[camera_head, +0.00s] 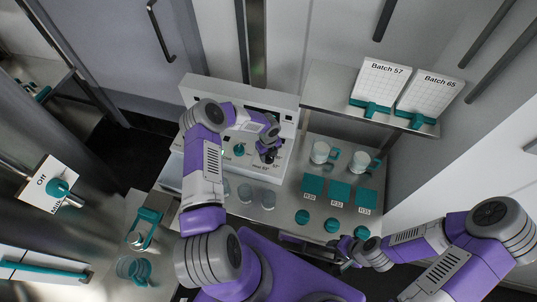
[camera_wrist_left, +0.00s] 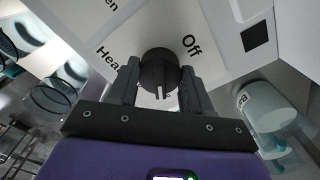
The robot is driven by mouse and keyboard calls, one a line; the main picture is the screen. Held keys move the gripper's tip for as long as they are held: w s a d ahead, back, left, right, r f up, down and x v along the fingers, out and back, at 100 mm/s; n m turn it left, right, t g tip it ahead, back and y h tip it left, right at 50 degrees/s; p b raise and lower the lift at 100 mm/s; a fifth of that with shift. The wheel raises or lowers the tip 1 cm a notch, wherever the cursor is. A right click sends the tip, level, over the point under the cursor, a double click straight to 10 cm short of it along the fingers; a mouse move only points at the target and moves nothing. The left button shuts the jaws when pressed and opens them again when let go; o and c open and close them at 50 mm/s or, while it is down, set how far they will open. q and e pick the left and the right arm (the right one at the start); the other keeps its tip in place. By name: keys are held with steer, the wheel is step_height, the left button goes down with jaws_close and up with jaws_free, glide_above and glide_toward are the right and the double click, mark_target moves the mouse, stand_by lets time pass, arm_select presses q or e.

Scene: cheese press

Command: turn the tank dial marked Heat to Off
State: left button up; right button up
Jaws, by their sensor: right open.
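A dark round dial (camera_wrist_left: 159,72) is on a white panel in the left wrist view. "Off" is printed to its right and a partly hidden word starting "Hea" to its left. A white mark shows on the dial's near side, toward the gripper. My left gripper (camera_wrist_left: 160,88) has one finger against each side of the dial. In the head view my left gripper (camera_head: 267,152) is at the white unit (camera_head: 240,93), and my arm hides much of the panel. My right gripper (camera_head: 345,262) is open and empty by the front edge of the steel table.
The steel table (camera_head: 285,222) holds clear cups (camera_head: 245,193), jugs (camera_head: 320,152), teal squares (camera_head: 340,191) and round teal pieces (camera_head: 303,217). Two batch cards (camera_head: 378,83) stand on a shelf behind. Another panel with a teal knob (camera_head: 58,187) is at the left.

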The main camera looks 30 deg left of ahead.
arm_select(q)
steer(key=c, duration=0.5)
steer(key=shift+o, duration=0.2)
arm_select(e)
steer(key=shift+f, duration=0.15)
